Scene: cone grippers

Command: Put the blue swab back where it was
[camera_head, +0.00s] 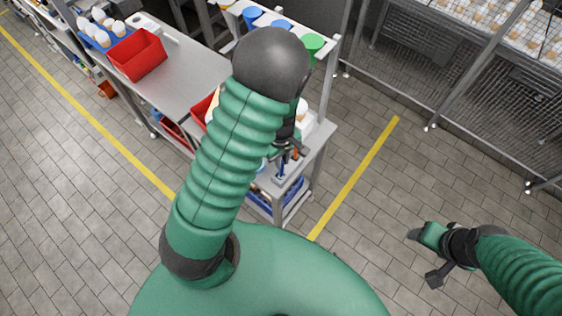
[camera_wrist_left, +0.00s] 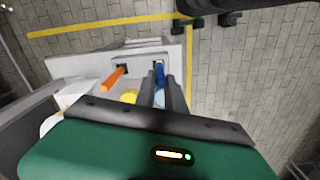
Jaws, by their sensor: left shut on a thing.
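The blue swab (camera_wrist_left: 160,74) is between the fingers of my left gripper (camera_wrist_left: 161,86) in the wrist view, at a dark slot in a pale holder (camera_wrist_left: 142,60). I cannot tell how deep it sits in the slot. In the head view the blue swab (camera_head: 281,167) is upright at the bench end, below my left gripper (camera_head: 288,150), which my arm partly hides. An orange swab (camera_wrist_left: 114,78) leans from the other slot, to the left. My right gripper (camera_head: 426,257) is open and empty above the floor at the right.
A yellow container (camera_wrist_left: 130,96) is near the holder. Tiled floor is free to the right.

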